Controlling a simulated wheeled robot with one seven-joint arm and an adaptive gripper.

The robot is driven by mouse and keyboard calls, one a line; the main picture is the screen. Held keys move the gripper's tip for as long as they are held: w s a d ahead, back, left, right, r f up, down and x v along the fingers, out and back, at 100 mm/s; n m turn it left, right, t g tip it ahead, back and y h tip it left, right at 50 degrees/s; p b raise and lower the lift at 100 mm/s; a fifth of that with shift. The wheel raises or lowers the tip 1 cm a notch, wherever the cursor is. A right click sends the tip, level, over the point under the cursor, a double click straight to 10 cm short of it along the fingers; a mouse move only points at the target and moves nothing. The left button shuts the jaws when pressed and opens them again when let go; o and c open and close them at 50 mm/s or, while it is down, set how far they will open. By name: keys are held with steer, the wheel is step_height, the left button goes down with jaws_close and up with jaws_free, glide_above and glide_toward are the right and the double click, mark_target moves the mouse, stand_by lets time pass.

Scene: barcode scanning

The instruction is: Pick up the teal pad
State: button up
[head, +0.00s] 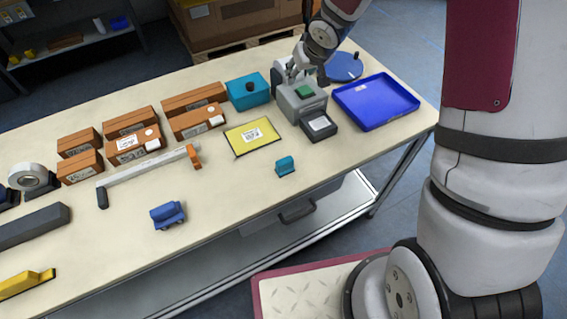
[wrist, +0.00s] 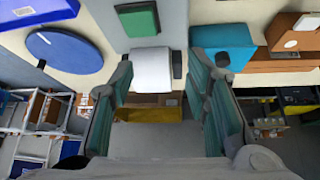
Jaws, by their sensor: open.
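Two teal things show in the head view, and I cannot tell for sure which is the pad. One is a box (head: 240,92) with a black knob, at the back of the table; it also shows in the wrist view (wrist: 222,38). The other is a small teal piece (head: 285,166) near the front edge, not identifiable in the wrist view. My gripper (head: 301,74) is above and behind the grey device, right of the teal box. In the wrist view my gripper (wrist: 160,72) has its fingers apart, a white rounded thing (wrist: 151,69) showing between them.
The grey device (head: 302,106) with a green top, a blue tray (head: 376,101) and a blue disc (head: 345,66) are nearby. A yellow sheet (head: 252,136) lies left of the device. Orange boxes (head: 195,98) stand farther left.

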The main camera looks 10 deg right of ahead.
steer(key=s+a+f+m+g+h+b, duration=0.15)
steer(key=s+a+m+g, duration=0.25)
steer(key=s+m, duration=0.55)
steer(key=m+g+b, duration=0.1)
steer(key=m+g, duration=0.2)
steer(key=m, duration=0.4)
glide_above(285, 160)
steer(key=shift+y, duration=0.25)
step_height(285, 160, down, 8)
steer(key=shift+w+r, duration=0.1)
steer(key=shift+w, duration=0.05)
steer(key=shift+s+f+p, duration=0.2)
steer(key=shift+f+p, duration=0.15)
steer(key=shift+f, duration=2.3)
jaws_close()
